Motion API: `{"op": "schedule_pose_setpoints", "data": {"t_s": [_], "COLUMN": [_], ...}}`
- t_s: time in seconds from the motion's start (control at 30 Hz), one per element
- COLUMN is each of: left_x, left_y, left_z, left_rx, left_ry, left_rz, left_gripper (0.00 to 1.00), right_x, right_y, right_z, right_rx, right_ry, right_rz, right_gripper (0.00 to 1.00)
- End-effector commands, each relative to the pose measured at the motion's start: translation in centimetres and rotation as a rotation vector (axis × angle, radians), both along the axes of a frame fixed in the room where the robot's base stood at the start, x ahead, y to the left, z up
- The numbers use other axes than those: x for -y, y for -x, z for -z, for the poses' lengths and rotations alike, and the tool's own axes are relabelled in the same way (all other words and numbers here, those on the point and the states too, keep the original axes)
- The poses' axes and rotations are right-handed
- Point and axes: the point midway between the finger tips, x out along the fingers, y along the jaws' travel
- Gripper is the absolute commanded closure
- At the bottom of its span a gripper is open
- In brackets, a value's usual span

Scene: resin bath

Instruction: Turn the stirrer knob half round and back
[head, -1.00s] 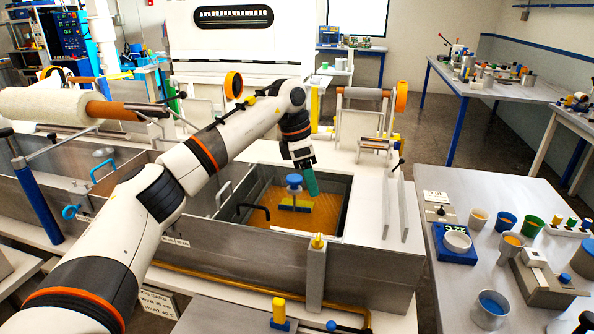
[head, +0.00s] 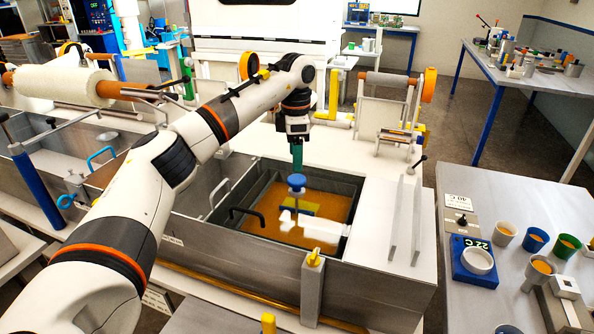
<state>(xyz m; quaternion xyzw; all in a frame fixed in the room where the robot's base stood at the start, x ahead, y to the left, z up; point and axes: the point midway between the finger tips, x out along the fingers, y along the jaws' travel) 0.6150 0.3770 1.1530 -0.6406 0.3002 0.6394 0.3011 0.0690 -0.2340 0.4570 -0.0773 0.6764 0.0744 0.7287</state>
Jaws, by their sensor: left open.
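The stirrer knob (head: 297,181) is a blue cap on a short upright stem in the open resin bath (head: 262,240). A yellow and blue stirrer part (head: 300,206) shows below it, over the amber resin (head: 258,205). My left gripper (head: 297,170) points down directly above the knob, its green fingers seen nearly edge-on. It is open and holds nothing; I cannot tell whether the fingertips touch the knob's top. My right gripper is out of view.
A pale shape (head: 325,229) covers the bath's near right part; I cannot tell what it is. Upright plates (head: 405,218) stand right of the bath. A yellow-topped post (head: 313,270) stands at its front wall. Cups and a blue scale (head: 477,262) are on the right table.

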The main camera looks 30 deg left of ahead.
Motion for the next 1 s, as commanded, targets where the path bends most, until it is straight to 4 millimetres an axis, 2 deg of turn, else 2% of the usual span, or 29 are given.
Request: {"op": "schedule_pose_setpoints", "data": {"t_s": [0.1, 0.3, 0.47, 0.73, 0.77, 1.0], "left_x": [0.0, 0.0, 0.0, 0.0, 0.0, 0.0], "left_y": [0.1, 0.0, 0.0, 0.0, 0.0, 0.0], "left_z": [2.3, 5.1, 6.1, 6.3, 6.3, 6.3], "left_rx": [-0.005, -0.001, 0.000, 0.001, 0.001, 0.001], "left_ry": [0.000, 0.000, 0.000, 0.000, 0.000, 0.001], "left_rz": [0.000, 0.001, 0.001, 0.001, 0.001, 0.001], "left_gripper": [0.36, 0.36, 0.36, 0.36, 0.39, 0.78], "right_x": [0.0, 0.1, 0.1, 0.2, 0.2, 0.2], "right_y": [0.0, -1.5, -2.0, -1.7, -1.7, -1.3], "right_z": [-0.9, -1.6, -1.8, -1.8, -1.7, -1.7], "right_rx": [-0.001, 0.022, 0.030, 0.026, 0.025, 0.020], "right_ry": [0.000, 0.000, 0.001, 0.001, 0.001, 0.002], "right_rz": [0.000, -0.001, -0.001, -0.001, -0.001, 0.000], "right_gripper": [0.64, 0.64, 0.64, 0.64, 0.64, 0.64]}}
